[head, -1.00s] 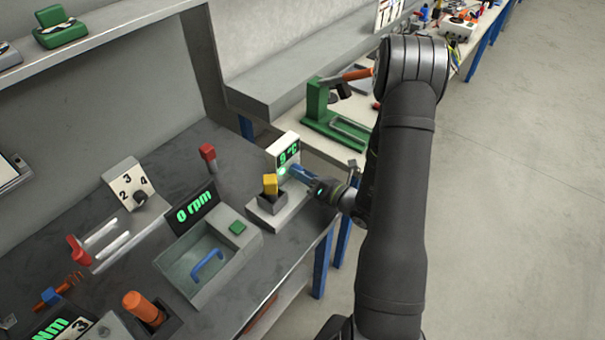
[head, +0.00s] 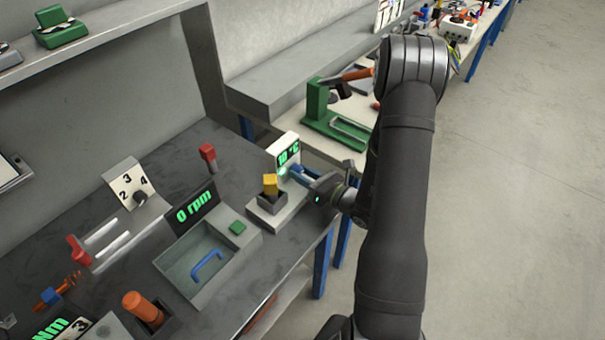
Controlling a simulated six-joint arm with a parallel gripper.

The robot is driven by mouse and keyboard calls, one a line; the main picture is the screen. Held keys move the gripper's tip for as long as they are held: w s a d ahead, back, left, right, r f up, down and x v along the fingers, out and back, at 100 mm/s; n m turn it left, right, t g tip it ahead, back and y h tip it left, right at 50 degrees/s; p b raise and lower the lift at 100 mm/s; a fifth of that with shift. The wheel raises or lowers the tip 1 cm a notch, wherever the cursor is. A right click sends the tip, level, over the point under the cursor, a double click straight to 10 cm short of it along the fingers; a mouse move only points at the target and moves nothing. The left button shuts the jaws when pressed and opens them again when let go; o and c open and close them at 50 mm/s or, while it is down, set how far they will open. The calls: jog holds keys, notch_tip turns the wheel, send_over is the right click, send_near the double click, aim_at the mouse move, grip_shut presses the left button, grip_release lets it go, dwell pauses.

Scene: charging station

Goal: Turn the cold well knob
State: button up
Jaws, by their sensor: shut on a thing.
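The cold well unit (head: 284,217) is a light grey base with an upright white panel (head: 281,144). Its green display (head: 289,153) seems to read 10 °C. A yellow block (head: 270,183) stands in the dark well at its front left. My gripper (head: 292,171) reaches in from the right with its blue fingers against the lower part of the panel. It is shut on the cold well knob, which the fingers hide almost wholly. A small bright glow shows at the fingertips.
A grey box with a blue handle (head: 207,264), a green button and a "0 rpm" display stands to the left. A red-topped post (head: 208,153) rises behind it. The table's right edge is close to the unit. A green press (head: 318,108) stands on the bench behind.

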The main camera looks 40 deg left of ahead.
jog(key=n, duration=1.3)
jog(key=shift+n, duration=0.4)
dwell(0.3)
jog(key=o, duration=1)
